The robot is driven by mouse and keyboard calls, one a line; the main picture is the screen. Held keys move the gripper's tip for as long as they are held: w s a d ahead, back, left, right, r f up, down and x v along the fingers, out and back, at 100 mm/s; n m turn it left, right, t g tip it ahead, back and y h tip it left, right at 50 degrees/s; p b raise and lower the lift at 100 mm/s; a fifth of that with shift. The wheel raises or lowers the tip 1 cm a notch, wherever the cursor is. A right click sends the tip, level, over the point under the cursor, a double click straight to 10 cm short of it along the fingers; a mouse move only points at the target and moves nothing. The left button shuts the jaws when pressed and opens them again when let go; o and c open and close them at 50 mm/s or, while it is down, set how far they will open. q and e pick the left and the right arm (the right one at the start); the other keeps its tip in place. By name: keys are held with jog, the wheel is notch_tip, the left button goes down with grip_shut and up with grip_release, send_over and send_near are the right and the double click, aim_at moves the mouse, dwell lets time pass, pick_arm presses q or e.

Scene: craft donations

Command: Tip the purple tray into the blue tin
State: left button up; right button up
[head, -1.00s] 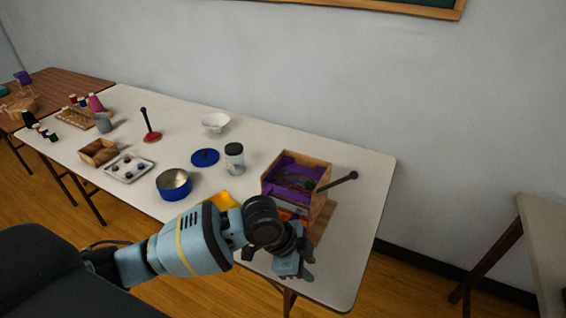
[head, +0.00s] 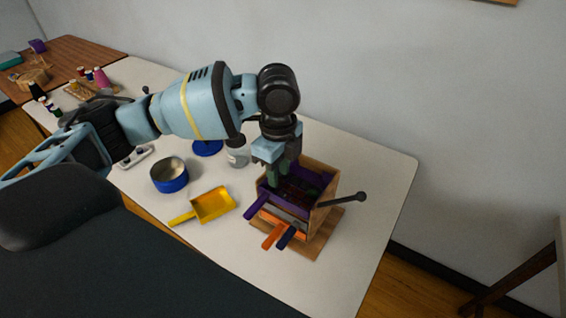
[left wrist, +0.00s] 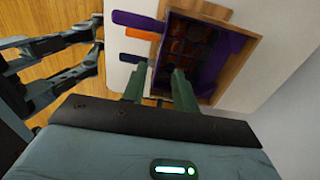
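The purple tray (head: 322,180) sits at the top of an open wooden box, its purple handle (head: 258,207) sticking out at the front. In the left wrist view the purple tray (left wrist: 232,45) holds or lies over dark and reddish-brown pieces; I cannot tell which. In the left wrist view the green fingers of my left gripper (left wrist: 158,80) are apart, with nothing clearly held. The blue tin (head: 170,184) stands open to the left on the white table. My right gripper is out of view.
The wooden box (head: 318,225) also has orange (head: 273,236) and dark blue (head: 286,237) handles below, and a black-knobbed rod (head: 342,200) at its right. A yellow scoop (head: 212,205) lies between tin and box. A glass jar (head: 237,155) and blue lid (head: 207,148) stand behind.

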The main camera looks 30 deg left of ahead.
aim_at(279, 197)
pick_arm(q)
notch_tip(279, 197, down, 6)
jog(key=shift+f, duration=0.95)
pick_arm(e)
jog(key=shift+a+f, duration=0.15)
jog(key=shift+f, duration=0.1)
pick_arm(q)
grip_shut()
jog(key=shift+r, duration=0.1)
